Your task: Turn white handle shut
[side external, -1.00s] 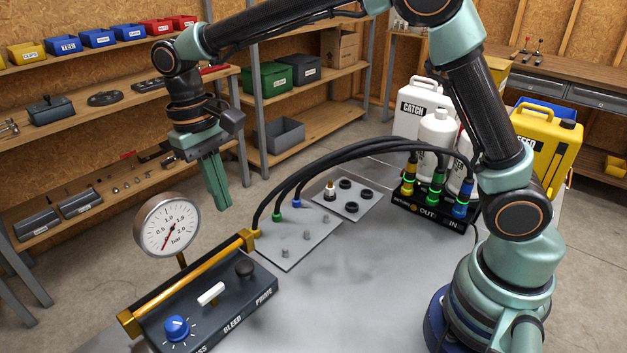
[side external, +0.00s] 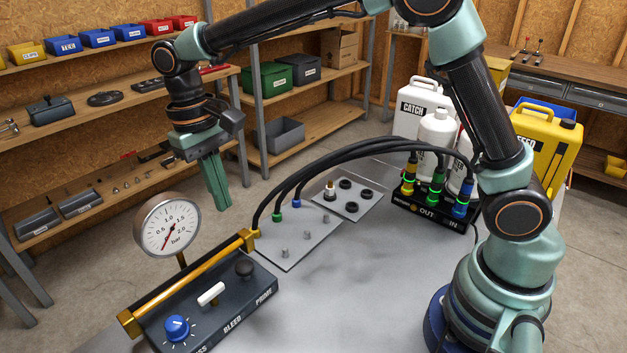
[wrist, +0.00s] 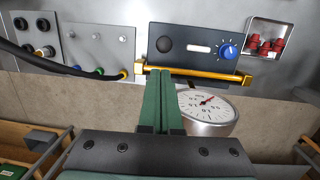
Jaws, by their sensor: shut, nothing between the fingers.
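The white handle (side external: 211,293) is a short bar on top of a dark control box (side external: 236,307), between a blue knob (side external: 176,328) and a black knob (side external: 244,268). In the side view it lies slanted, its right end higher. In the wrist view the white handle (wrist: 199,49) lies across the picture, in line with the box's long side. My gripper (side external: 222,207) points down, its green fingers shut and empty, held in the air above and behind the box. In the wrist view my gripper (wrist: 165,75) shows beyond the gold pipe's near side, apart from the handle.
A gold pipe (side external: 195,278) runs along the box's back edge, with a pressure gauge (side external: 167,225) standing behind it. Black hoses (side external: 330,155) arch from a grey plate to the valve block (side external: 432,210). A tray of red parts (wrist: 266,40) lies beside the box.

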